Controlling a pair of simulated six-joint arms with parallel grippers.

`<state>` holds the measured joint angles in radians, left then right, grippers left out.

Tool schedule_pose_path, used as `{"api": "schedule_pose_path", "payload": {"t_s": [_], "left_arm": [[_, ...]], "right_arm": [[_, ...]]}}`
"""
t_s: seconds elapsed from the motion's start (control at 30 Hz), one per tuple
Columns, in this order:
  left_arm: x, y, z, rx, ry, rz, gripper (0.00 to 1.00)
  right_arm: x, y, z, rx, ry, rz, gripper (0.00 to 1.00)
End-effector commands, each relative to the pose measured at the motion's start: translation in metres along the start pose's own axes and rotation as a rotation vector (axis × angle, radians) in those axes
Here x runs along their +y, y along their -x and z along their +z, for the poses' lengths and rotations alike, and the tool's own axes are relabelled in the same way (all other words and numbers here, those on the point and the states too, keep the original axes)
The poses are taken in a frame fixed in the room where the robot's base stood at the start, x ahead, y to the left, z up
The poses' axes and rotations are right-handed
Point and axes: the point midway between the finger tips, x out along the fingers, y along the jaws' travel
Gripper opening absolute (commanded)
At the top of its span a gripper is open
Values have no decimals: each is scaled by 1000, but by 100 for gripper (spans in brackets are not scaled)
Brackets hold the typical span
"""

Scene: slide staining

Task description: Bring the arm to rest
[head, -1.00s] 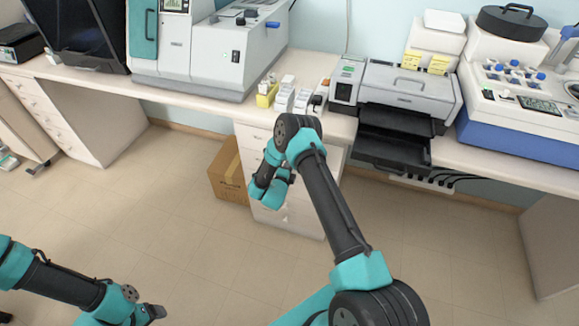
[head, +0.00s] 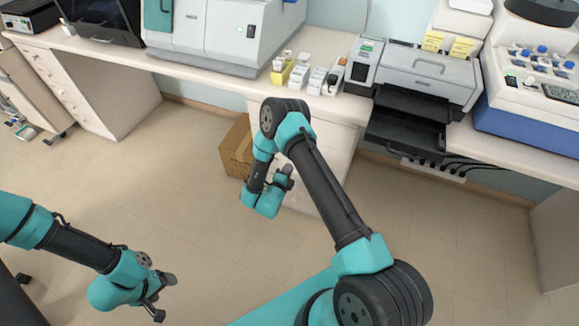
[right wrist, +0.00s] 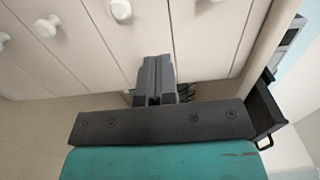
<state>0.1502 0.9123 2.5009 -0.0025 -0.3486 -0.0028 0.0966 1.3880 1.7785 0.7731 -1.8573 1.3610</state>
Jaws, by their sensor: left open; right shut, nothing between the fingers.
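My left gripper (head: 166,297) is at the lower left of the head view, low over the floor, with its two dark fingers spread and nothing between them. My right arm reaches up the middle of the head view and folds down at the elbow.
The bench (head: 205,74) carries a large white machine (head: 215,30), small boxes (head: 299,75) and a printer-like device (head: 430,75) with a black tray out over the front edge. A cardboard box (head: 236,148) stands on the floor beside the cabinet. The floor in front is open.

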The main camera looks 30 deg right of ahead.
Motion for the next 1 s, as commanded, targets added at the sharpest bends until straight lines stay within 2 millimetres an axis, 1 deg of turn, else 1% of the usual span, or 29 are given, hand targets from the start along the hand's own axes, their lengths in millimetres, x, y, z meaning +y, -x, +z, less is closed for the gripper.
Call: {"api": "schedule_pose_path", "payload": {"t_s": [0.37,0.47,0.57,0.67,0.77,0.87,0.97,1.0], "left_arm": [[0,0,0,0,0,0,70],[0,0,0,0,0,0,70],[0,0,0,0,0,0,70],[0,0,0,0,0,0,70],[0,0,0,0,0,0,70],[0,0,0,0,0,0,70],[0,0,0,0,0,0,70],[0,0,0,0,0,0,70]], "right_arm": [[0,0,0,-2,2,3,0],[1,-1,1,-22,26,29,0],[3,-3,2,-73,85,93,0],[8,-1,5,-167,188,193,0],[13,7,7,-304,327,309,0],[18,21,7,-467,478,414,0],[20,41,3,-645,629,500,0],[21,50,0,-721,690,529,0]]}}
